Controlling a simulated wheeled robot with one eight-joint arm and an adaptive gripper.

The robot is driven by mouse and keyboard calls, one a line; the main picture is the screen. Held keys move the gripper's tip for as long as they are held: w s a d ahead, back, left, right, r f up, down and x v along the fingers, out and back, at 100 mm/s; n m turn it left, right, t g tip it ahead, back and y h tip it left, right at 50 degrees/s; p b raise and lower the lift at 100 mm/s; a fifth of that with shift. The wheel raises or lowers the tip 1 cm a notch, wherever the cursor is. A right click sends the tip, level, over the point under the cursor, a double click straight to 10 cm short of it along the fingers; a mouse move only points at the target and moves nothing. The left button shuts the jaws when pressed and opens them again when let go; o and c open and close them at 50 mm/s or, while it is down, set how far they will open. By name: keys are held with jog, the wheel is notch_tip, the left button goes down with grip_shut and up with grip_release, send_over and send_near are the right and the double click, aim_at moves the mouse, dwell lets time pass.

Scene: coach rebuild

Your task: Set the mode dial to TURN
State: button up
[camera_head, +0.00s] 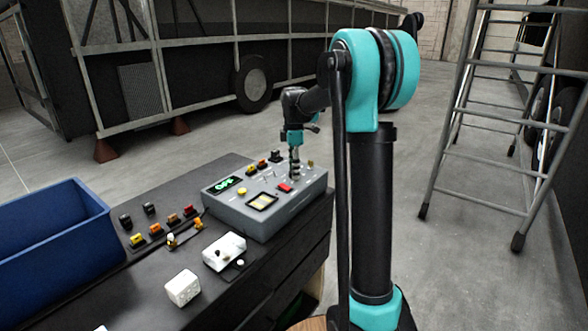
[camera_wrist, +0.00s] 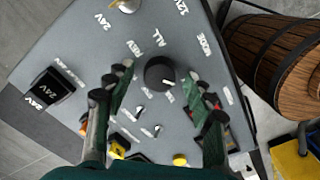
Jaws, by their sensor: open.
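The mode dial (camera_wrist: 160,73) is a round black knob on the grey control console (camera_head: 262,222). It has a small pale mark near its lower right edge. The wrist view shows white labels around it, among them "ALL" above and "MODE" at upper right; I cannot make out a TURN label. My gripper (camera_wrist: 160,84) is open, with one finger on each side of the dial and gaps showing.
The console also bears a red button (camera_head: 285,187), a yellow button (camera_head: 242,191), small switches and a black "24V" part (camera_wrist: 47,92). A blue bin (camera_head: 55,240), white boxes (camera_head: 224,251) and small coloured parts share the dark bench. A ladder (camera_head: 500,140) stands at right.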

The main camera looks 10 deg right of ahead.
jog(key=shift+c, duration=0.2)
jog(key=c, duration=1.1)
